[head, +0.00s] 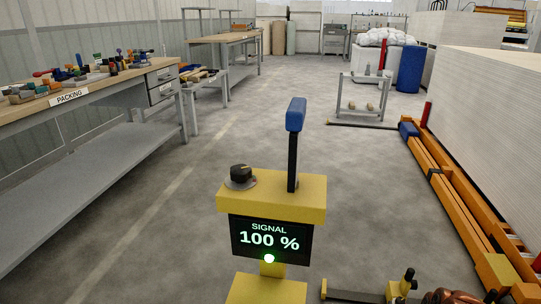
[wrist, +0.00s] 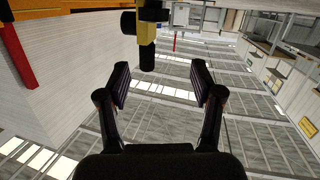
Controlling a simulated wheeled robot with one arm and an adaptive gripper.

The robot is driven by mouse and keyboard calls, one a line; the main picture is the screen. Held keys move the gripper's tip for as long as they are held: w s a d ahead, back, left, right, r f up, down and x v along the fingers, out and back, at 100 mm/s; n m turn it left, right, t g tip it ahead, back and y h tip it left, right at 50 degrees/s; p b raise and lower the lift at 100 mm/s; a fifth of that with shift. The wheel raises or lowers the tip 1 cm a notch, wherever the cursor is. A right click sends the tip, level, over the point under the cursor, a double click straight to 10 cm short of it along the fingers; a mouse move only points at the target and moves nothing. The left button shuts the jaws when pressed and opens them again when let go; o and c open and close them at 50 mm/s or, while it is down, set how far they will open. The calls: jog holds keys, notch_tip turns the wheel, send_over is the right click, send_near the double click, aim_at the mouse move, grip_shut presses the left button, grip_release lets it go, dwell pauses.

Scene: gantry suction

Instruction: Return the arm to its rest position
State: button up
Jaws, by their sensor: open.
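My gripper (wrist: 160,80) shows in the wrist view with its two dark fingers spread apart and nothing between them. I cannot make out my gripper in the head view. A yellow control stand (head: 270,192) is at the centre front of the head view. It carries a black knob (head: 240,175), an upright lever with a blue handle (head: 296,114), and a screen (head: 271,238) reading SIGNAL 100 %. In the wrist view a black and yellow part (wrist: 147,35) stands beyond the fingertips, and I see no contact with it.
A packing bench (head: 88,84) with small items runs along the left. Orange beams (head: 440,185) and a stack of pale boards (head: 490,110) line the right. A low grey trolley (head: 364,96) stands farther back. The grey floor between is mostly clear.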

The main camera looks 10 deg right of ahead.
jog(key=w+d+r+n+g+y+p, duration=0.1)
jog(key=w+r+g+y+p, duration=0.3)
jog(key=r, duration=0.7)
jog(key=w+r+n+h+p, duration=0.1)
jog(key=w+r+n+p, duration=0.1)
jog(key=r+p, duration=0.65)
jog(key=s+a+r+g+y+p, duration=0.1)
jog(key=a+r+g+p, duration=0.3)
jog(key=r, duration=0.9)
jog(key=s+a+r+p, duration=0.2)
jog(key=a+r, duration=0.3)
jog(key=r, duration=0.7)
jog(key=s+a+r+n+g+y+p, duration=0.1)
jog(key=s+a+r+g+y+p, duration=0.15)
jog(key=s+a+r+p, duration=0.85)
jog(key=s+a+r+g+y+p, duration=0.2)
jog(key=s+a+r+g, duration=0.1)
jog(key=s+a+r, duration=1.4)
jog(key=s+a+r+n+g+p, duration=0.1)
jog(key=s+a+r+p, duration=0.2)
jog(key=s+r, duration=0.4)
notch_tip(320, 180, up, 3)
jog(key=shift+s+f+g+p, duration=0.1)
jog(key=shift+s+g+p, duration=0.25)
jog(key=shift+s+p, duration=0.1)
